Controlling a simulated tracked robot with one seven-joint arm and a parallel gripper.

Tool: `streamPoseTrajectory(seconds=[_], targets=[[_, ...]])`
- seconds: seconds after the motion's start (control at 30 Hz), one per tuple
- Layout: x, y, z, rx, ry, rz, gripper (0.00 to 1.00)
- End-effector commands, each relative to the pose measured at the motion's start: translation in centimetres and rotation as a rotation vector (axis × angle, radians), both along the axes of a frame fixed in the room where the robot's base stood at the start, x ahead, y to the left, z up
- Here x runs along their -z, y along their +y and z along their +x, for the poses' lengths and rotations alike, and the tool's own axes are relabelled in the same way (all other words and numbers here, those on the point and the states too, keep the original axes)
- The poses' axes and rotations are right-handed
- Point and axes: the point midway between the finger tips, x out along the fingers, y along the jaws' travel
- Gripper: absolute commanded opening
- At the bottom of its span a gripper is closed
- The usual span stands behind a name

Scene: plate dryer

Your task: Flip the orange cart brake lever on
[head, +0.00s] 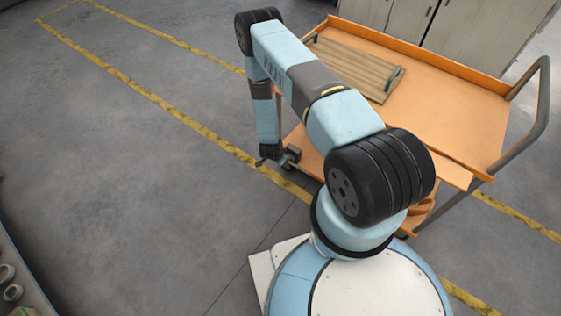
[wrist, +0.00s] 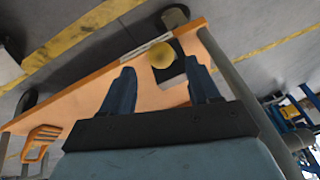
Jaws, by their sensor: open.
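The orange cart (head: 440,105) stands to the right of my arm in the head view, and its lower shelf (wrist: 75,105) crosses the wrist view. A round yellow knob (wrist: 161,55) sits by a dark block at the shelf's edge. It looks like the end of the brake lever; its shaft and on/off position cannot be made out. My gripper (wrist: 160,66) is open, with the knob appearing between its two fingertips; contact cannot be judged. In the head view my gripper (head: 270,160) hangs low beside a small dark block (head: 292,154) at the cart's edge.
A slatted wooden board (head: 352,68) with green handles lies on the cart's top. A grey push handle (head: 543,105) rises at its right. An orange slotted item (wrist: 42,136) shows at the wrist view's left. Open grey floor with yellow lines (head: 150,95) lies left of the cart.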

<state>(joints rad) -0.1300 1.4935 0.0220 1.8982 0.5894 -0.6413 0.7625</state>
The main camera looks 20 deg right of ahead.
Motion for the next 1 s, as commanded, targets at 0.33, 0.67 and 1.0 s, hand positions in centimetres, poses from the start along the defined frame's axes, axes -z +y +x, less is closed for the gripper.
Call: streamPoseTrajectory(seconds=[0.33, 0.67, 1.0], targets=[[4.5, -1.4, 1.6, 0.0, 0.0, -0.001, 0.61], [5.4, -1.7, 1.9, -0.001, 0.0, 0.0, 0.61], [5.4, -1.6, 1.9, -0.001, 0.0, 0.0, 0.41]])
